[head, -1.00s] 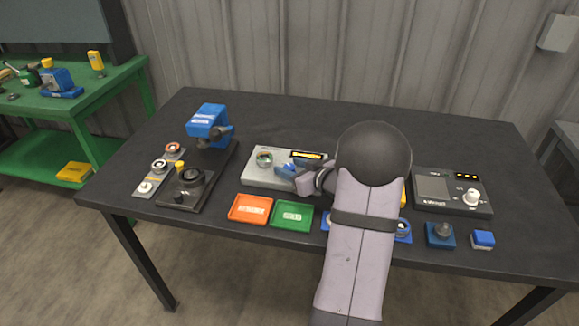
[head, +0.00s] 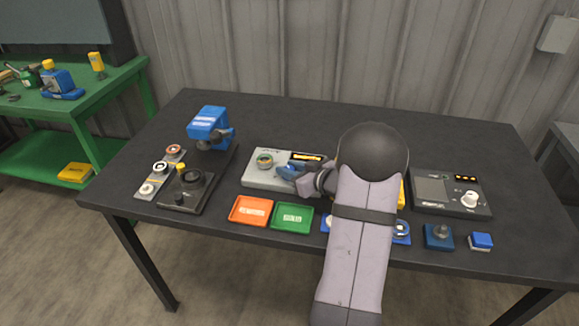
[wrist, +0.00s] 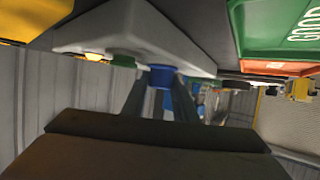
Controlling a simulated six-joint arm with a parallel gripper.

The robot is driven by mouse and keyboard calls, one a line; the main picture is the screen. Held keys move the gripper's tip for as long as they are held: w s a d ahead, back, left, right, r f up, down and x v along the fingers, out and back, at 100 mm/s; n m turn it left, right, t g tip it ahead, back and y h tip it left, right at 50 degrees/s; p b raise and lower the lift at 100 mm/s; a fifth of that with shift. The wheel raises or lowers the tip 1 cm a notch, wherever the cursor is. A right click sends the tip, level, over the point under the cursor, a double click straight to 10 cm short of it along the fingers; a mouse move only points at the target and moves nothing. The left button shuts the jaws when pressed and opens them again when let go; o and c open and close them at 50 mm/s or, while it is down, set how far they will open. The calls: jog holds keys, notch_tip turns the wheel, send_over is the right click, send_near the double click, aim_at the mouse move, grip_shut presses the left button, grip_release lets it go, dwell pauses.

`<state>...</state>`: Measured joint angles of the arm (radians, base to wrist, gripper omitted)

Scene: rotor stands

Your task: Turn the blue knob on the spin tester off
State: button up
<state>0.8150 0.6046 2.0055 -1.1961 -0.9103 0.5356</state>
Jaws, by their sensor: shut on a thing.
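The spin tester, a light grey box (head: 258,183), lies left of the table's middle. A round disc (head: 265,161) sits on its left part, and a dark panel with a lit yellow bar (head: 306,157) is at its back right. In the head view my gripper (head: 293,173) is at the box's front right, and my arm partly hides this side of the box.
An orange tray (head: 251,223) and a green tray (head: 274,222) lie in front of the box. A grey device with a white knob (head: 469,199) is on the right. A blue-headed stand (head: 208,122) is at the back left. The table's back strip is clear.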

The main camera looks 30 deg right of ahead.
jog(key=n+y+p, duration=0.1)
jog(key=p, duration=0.1)
jog(key=n+y+p, duration=0.1)
jog(key=y+p, duration=0.1)
jog(key=shift+d+r+n+g, duration=0.1)
jog(key=shift+r+n+g, duration=0.1)
jog(key=shift+n+g, duration=0.15)
jog(key=shift+f+n+g+y+p, duration=0.25)
jog(key=shift+n+g+y+p, duration=0.45)
jog(key=shift+n+y, duration=0.7)
jog(key=o, duration=1.1)
jog(key=shift+b+v, duration=1.05)
jog(key=shift+v, duration=2.6)
